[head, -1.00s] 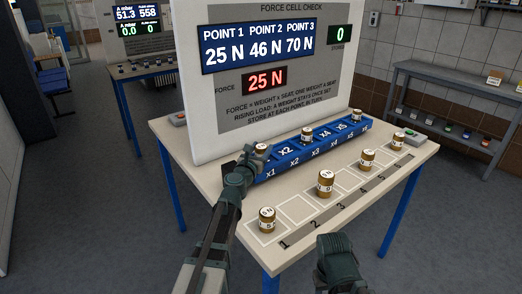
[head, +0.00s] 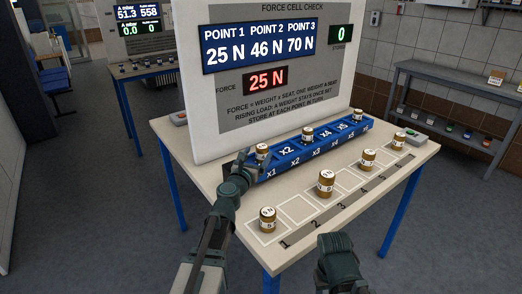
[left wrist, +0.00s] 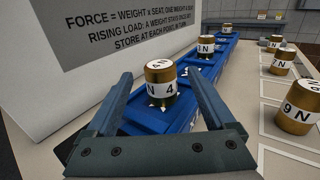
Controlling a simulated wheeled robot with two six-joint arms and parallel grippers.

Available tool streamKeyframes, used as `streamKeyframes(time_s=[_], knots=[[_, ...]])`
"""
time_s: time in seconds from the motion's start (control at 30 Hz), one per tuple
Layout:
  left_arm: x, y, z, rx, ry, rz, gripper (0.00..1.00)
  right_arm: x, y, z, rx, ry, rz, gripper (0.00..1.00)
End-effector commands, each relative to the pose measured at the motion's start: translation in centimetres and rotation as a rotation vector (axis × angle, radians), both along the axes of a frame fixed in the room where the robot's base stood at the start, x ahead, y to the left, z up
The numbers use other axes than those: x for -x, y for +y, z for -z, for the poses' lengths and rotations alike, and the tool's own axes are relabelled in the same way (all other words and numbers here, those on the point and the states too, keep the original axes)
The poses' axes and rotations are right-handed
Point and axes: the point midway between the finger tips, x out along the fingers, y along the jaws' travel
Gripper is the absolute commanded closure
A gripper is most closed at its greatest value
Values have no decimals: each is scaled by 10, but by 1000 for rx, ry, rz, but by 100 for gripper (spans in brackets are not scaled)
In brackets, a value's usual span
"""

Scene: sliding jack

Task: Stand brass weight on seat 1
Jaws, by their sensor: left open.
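A brass weight with a white band reading 4 N (head: 262,152) stands upright on the x1 seat, at the near left end of the blue rail (head: 318,152). The left wrist view shows this weight (left wrist: 160,84) standing on the blue rail. My left gripper (head: 248,160) is open beside it, just to its left in the head view. In the left wrist view, the fingers (left wrist: 160,68) appear on either side of the weight with clear gaps, not gripping it. My right gripper (head: 337,242) is at the table's front edge; its jaws cannot be made out.
Other brass weights stand on the rail (head: 307,134) and at its far end (head: 357,115). Several more stand in the front row of marked squares, the nearest at the left (head: 267,219). The panel (head: 265,80) behind the rail reads FORCE 25 N and 0 stored.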

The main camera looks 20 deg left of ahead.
Motion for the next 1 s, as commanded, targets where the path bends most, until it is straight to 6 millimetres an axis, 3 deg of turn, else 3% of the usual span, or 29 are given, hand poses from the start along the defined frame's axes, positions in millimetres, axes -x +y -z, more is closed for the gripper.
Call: streamKeyframes(time_s=[0.03,0.1,0.37,0.87,1.0], knots=[[17,0,0,0,0,-1,12,0,0,0,0,0,0,50],[30,1,0,0,0,0,12,0,0,0,0,0,0,50],[67,4,0,0,0,0,12,0,0,0,0,0,0,50],[71,5,-1,0,0,1,12,0,0,-1,0,0,0,50],[71,5,-19,0,0,1,12,0,0,-19,0,0,0,50]])
